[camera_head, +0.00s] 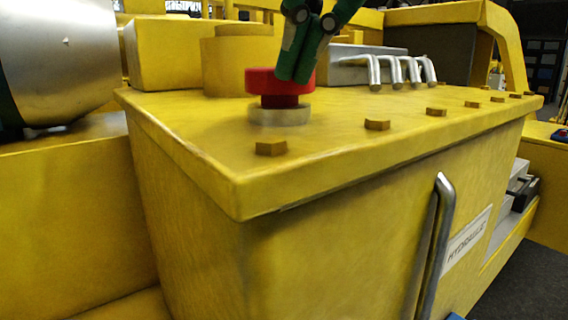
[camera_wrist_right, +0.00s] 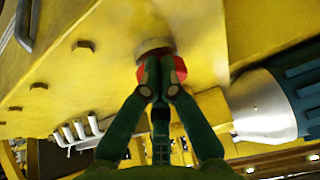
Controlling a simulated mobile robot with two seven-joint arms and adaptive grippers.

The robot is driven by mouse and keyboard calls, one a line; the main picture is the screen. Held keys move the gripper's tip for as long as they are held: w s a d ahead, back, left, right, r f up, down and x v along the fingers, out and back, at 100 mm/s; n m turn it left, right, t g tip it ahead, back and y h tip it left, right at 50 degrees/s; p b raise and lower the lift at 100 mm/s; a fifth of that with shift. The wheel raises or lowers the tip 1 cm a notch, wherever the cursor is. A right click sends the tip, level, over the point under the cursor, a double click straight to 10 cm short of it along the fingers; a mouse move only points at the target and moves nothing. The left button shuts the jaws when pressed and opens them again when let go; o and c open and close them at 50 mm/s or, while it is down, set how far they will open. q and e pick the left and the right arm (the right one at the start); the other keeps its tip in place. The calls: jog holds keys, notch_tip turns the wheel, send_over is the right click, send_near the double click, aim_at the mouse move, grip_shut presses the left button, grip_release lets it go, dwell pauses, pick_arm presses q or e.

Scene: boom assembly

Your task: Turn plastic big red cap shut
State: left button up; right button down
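The big red cap (camera_head: 262,82) sits upright over a pale round neck (camera_head: 280,116) on top of the yellow box. Its wide upper disc stands above a narrower red part. My right gripper (camera_head: 294,76) reaches down from the top, its green fingers close together in front of the cap's right side, hiding part of it. In the right wrist view the fingertips (camera_wrist_right: 163,72) are nearly together, with red cap (camera_wrist_right: 182,68) showing on both sides. The fingers look shut against or just beside the cap, not around it; contact is unclear. My left gripper is not in view.
The yellow box top (camera_head: 215,130) carries several bolt heads (camera_head: 377,125) along its front edge. Bent metal pipes (camera_head: 400,70) stand right of the cap. A yellow cylinder (camera_head: 225,65) stands close behind it. A metal handle (camera_head: 440,230) is on the box front.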

jog(key=shift+s+a+f, duration=0.1)
jog(key=shift+s+a, duration=0.05)
jog(key=shift+a, duration=0.1)
dwell(0.6)
notch_tip(320, 180, up, 6)
dwell(0.5)
